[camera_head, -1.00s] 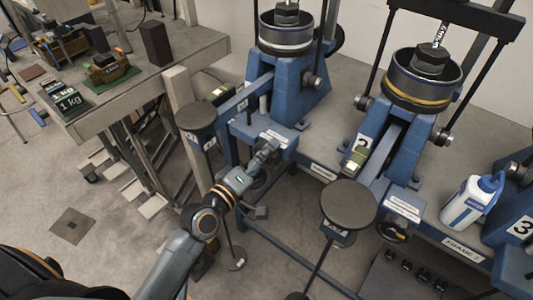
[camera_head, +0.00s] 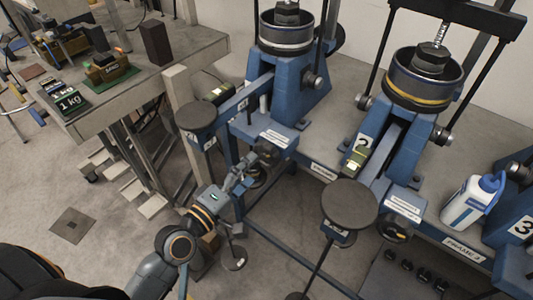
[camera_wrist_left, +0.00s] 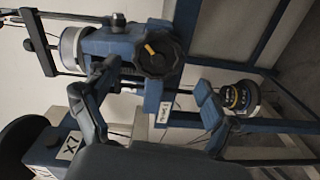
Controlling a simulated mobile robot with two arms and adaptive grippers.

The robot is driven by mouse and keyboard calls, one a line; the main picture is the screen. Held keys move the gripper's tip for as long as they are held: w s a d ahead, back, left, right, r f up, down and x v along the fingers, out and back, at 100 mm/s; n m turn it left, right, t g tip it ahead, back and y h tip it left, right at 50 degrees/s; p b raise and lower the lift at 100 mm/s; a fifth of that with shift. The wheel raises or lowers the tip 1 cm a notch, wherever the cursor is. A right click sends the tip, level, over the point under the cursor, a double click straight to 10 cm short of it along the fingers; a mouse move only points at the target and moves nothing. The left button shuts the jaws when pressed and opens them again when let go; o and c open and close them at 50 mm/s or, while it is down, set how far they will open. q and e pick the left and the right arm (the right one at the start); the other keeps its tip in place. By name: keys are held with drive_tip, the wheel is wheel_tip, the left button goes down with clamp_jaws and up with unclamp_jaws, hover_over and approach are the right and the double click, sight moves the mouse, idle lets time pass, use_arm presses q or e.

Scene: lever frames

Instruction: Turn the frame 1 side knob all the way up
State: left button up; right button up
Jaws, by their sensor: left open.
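The frame 1 side knob (camera_head: 267,152) is a dark knob at the front of the left blue frame, below its white label. In the left wrist view the knob (camera_wrist_left: 155,50) is black and lobed, with an orange mark on its face. My left gripper (camera_head: 243,178) is open and empty, just below and left of the knob in the head view. In the left wrist view the open fingers of my gripper (camera_wrist_left: 155,80) stand apart on either side below the knob, with no visible contact. My right gripper is not in view.
Frame 1's round lever pan (camera_head: 196,114) is left of the knob. Frame 2's pan (camera_head: 349,203) stands to the right. A white and blue bottle (camera_head: 470,203) stands on the bench at right. A grey table (camera_head: 150,85) with weights is at upper left. Floor is open at lower left.

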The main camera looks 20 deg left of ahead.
sight(264, 157)
use_arm(q)
drive_tip(key=s+n, duration=0.1)
drive_tip(key=n, duration=0.7)
drive_tip(key=s+n, duration=0.1)
drive_tip(key=n, duration=0.3)
drive_tip(key=shift+s+a+r, duration=0.2)
drive_tip(key=shift+s+a, duration=0.15)
drive_tip(key=shift+a, duration=0.05)
drive_tip(key=p+x, duration=0.1)
drive_tip(key=x, duration=0.8)
drive_tip(key=shift+w+d+p, duration=0.1)
drive_tip(key=shift+p, duration=0.3)
drive_tip(key=shift+c, duration=0.2)
drive_tip(key=c, duration=1.6)
